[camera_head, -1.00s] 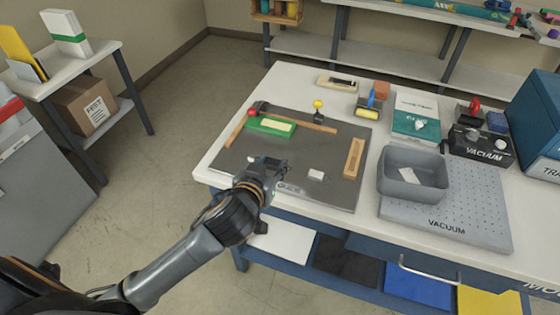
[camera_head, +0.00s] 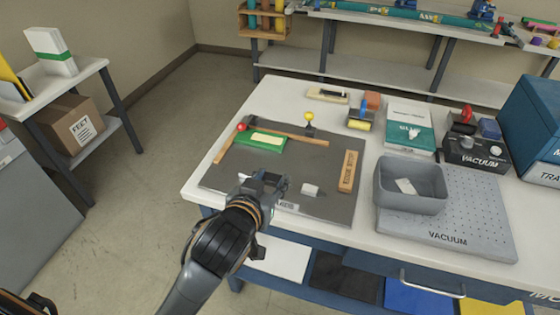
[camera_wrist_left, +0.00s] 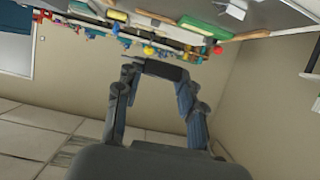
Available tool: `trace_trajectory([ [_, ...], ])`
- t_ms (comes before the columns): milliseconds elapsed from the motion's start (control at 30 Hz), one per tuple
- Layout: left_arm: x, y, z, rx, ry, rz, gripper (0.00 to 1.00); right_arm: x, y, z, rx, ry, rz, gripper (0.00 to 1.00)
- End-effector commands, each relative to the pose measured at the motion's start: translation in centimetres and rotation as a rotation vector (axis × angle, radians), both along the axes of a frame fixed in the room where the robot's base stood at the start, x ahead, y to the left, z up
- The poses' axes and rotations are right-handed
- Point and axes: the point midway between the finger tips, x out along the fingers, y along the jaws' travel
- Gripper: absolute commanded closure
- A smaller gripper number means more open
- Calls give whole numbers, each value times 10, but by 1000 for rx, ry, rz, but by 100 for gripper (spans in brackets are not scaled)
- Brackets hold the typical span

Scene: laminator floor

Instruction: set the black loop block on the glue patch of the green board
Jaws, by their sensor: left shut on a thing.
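The green board (camera_head: 247,143) lies at the back left of the dark grey mat, against wooden strips. Its glue patch (camera_head: 267,139) is a pale yellow rectangle on top, and it is bare. My left gripper (camera_head: 265,181) is above the front left part of the mat, nearer the front edge than the board. In the left wrist view the gripper (camera_wrist_left: 158,78) is shut on the black loop block (camera_wrist_left: 165,70), which spans between the fingertips. In the head view the block is hard to tell from the dark fingers.
The dark mat (camera_head: 325,207) also holds a small white block (camera_head: 310,190), a wooden stop block (camera_head: 347,171), a red knob (camera_head: 241,127) and a yellow knob (camera_head: 309,116). A grey bin (camera_head: 410,200) stands on the vacuum plate (camera_head: 470,215) at the right.

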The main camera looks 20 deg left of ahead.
Motion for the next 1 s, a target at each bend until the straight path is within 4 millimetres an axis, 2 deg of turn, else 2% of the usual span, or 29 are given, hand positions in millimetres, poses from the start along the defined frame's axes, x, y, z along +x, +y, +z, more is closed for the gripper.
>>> trace_trajectory([
  [167, 22, 3, -9, 7, 0, -2, 83, 1, 1, 2, 1, -1, 0, 68],
  [467, 93, 26, -41, 5, 0, 0, 83, 0, 1, 12, 1, 0, 1, 68],
  [500, 98, 27, -54, 4, 4, -1, 83, 0, 0, 10, 1, 0, 1, 68],
  [600, 112, 31, -72, 3, 2, 0, 83, 0, 0, 11, 0, 0, 1, 68],
  [733, 125, 35, -87, 2, 0, -2, 83, 0, -2, 11, -2, 1, 2, 68],
  [933, 134, 38, -100, 2, -1, -2, 83, 0, -4, 11, -5, 1, 3, 68],
  [1000, 135, 38, -110, 2, 4, -3, 83, -1, -4, 14, -5, 1, 3, 68],
])
